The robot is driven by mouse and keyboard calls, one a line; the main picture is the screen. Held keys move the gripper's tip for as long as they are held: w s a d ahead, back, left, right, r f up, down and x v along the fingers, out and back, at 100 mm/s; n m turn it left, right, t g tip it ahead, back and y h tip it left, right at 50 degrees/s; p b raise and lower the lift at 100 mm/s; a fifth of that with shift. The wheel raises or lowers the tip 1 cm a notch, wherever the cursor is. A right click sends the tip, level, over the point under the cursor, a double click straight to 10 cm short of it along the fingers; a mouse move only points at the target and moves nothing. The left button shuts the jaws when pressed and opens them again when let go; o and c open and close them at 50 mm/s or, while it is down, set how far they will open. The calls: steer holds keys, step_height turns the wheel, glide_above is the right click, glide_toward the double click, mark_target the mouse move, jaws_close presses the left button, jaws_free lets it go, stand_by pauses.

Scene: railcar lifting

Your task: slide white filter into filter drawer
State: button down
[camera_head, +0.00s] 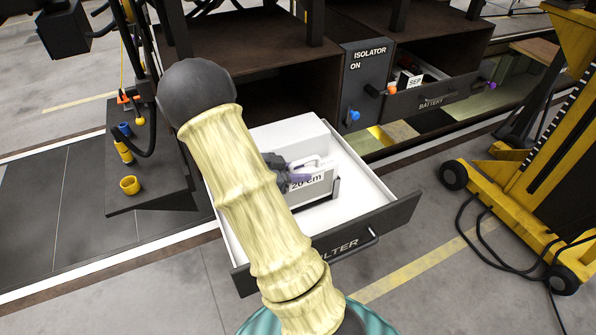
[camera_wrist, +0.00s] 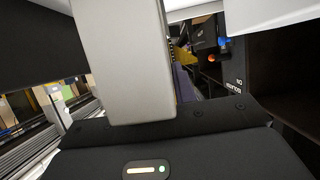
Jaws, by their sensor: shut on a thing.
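The filter drawer (camera_head: 389,213) is pulled out, with a dark front, white inside walls and a bar handle. My arm hides the drawer's left part and some of the label. A dark bracket shows at the filter's lower right; whether the filter rests on the drawer floor is unclear. In the wrist view a pale block fills the upper middle.
An isolator panel (camera_head: 365,85) with a blue knob stands behind the drawer. The battery drawer (camera_head: 431,97) is open at the right. A yellow lift truck (camera_head: 545,145) stands far right with cables on the floor.

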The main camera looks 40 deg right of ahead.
steer(key=shift+f+b, duration=0.3)
steer(key=shift+f, duration=0.35)
steer(key=c, duration=1.1)
jaws_free()
steer(key=shift+o, duration=0.2)
steer(key=b+v, duration=0.4)
steer(key=v, duration=1.3)
steer(key=shift+a+b, duration=0.2)
steer(key=shift+b, duration=0.2)
steer(key=shift+w, duration=0.15)
